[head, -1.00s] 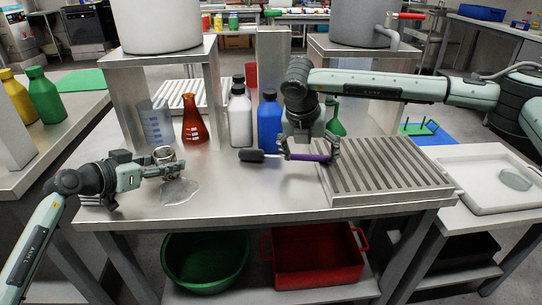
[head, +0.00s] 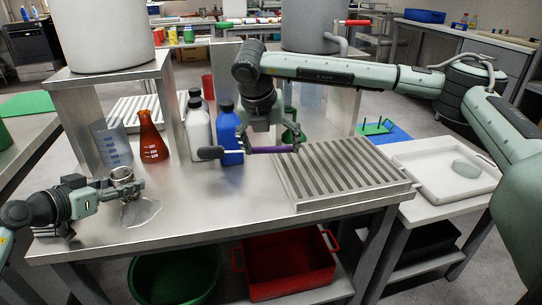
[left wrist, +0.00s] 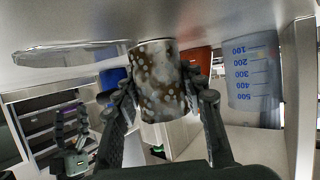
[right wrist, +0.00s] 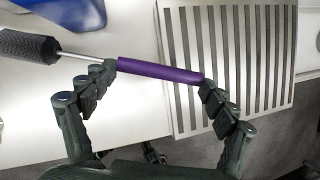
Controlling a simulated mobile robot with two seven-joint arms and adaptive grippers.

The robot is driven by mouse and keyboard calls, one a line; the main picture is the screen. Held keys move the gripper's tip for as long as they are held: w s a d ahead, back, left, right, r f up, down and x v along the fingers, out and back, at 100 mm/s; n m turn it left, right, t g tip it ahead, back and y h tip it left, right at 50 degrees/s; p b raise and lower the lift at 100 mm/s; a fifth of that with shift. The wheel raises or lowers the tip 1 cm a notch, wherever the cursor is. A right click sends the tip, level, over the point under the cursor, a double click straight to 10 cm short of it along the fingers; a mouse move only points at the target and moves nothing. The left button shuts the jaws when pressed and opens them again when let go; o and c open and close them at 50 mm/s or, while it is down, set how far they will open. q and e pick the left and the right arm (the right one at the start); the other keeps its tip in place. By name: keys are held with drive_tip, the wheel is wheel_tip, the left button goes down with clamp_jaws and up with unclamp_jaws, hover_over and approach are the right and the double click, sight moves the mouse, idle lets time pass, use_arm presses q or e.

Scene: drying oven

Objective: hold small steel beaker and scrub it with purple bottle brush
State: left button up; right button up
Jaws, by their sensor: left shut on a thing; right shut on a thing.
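The small steel beaker (head: 122,175) is at the left of the steel table. My left gripper (head: 108,187) is shut on it; in the left wrist view the beaker (left wrist: 157,85) sits between both fingers, its side covered in brown and pale spots. The purple bottle brush (head: 272,150) is in my right gripper (head: 270,140), to the right of the beaker and apart from it. In the right wrist view the fingers grip the ends of its purple handle (right wrist: 160,72). Its dark brush head (right wrist: 28,46) points left.
A blue bottle (head: 229,135), white bottles (head: 198,135), a red flask (head: 152,140) and a clear graduated beaker (head: 112,145) stand behind. A slatted rack (head: 345,172) is at right. The table's front middle is clear.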

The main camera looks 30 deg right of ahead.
drive_tip(key=w+a+r+n+t, duration=0.3)
drive_tip(key=a+r+n+t, duration=0.2)
drive_tip(key=a, duration=0.6)
drive_tip(key=w+a+r+n+t, duration=0.3)
drive_tip(key=a+r+n+t, duration=0.1)
drive_tip(key=a+r+n, duration=0.5)
drive_tip(key=w+a+r+n+t, duration=0.4)
drive_tip(key=a+r+n, duration=0.3)
drive_tip(key=a, duration=0.5)
drive_tip(key=shift+a+n+t+h, duration=0.35)
drive_tip(key=shift+n+t, duration=0.25)
drive_tip(key=shift+t, duration=0.2)
drive_tip(key=shift+d+f, duration=0.1)
wheel_tip(320, 180, down, 11)
drive_tip(key=shift+r, duration=0.2)
drive_tip(key=shift+f, duration=0.75)
drive_tip(key=shift+d, duration=0.1)
